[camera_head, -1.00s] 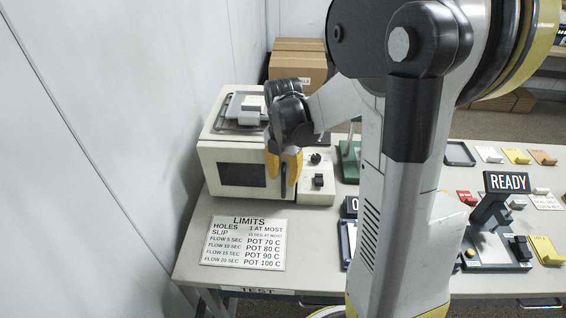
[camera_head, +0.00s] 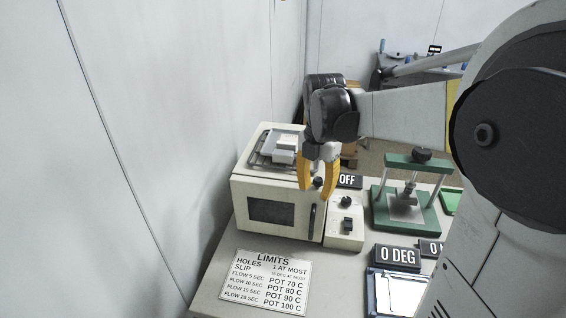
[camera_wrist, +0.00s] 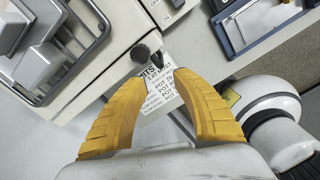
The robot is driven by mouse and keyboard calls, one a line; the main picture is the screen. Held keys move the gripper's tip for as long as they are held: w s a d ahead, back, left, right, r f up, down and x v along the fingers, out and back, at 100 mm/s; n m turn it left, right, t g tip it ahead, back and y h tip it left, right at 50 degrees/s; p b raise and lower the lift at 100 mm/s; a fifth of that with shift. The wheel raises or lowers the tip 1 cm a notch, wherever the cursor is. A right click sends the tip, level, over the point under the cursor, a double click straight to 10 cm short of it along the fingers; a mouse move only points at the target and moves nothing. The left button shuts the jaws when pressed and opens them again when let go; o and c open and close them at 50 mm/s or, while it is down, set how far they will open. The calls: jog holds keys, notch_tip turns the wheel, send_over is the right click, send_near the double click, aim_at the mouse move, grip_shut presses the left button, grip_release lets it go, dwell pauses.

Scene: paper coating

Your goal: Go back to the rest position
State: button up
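My gripper (camera_head: 317,192) hangs fingers down in front of the right part of the cream oven (camera_head: 239,214) in the head view. Its yellow fingers stand apart with nothing between them. In the wrist view, my gripper (camera_wrist: 163,76) also shows an empty gap, with the printed limits sheet (camera_wrist: 158,92) seen beyond it. My arm stretches in from the right and hides part of the bench. The oven's dark window (camera_head: 270,211) and door handle (camera_head: 312,221) face the front.
A wire rack (camera_head: 262,152) with pale blocks sits on the oven. A green press (camera_head: 408,218) and a "0 DEG" display (camera_head: 396,257) stand to the right. The limits sheet (camera_head: 265,283) lies on the bench (camera_head: 205,302). A grey wall (camera_head: 130,130) rises close on the left.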

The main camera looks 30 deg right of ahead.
jog(key=shift+a, duration=0.1)
jog(key=shift+s+a+m, duration=0.15)
jog(key=shift+a+m, duration=0.15)
jog(key=shift+m, duration=0.1)
jog(key=s+a+f+m+t+b, duration=0.1)
jog(key=s+a+m, duration=0.4)
jog(key=m, duration=0.6)
jog(key=s+a+f+m+t+b, duration=0.2)
jog(key=s+a+m+t, duration=0.3)
jog(key=a+m, duration=0.3)
jog(key=m+t+b, duration=0.1)
jog(key=m, duration=0.2)
jog(key=shift+a+f+b, duration=0.2)
jog(key=shift+f+b, duration=0.05)
jog(key=shift+b, duration=0.15)
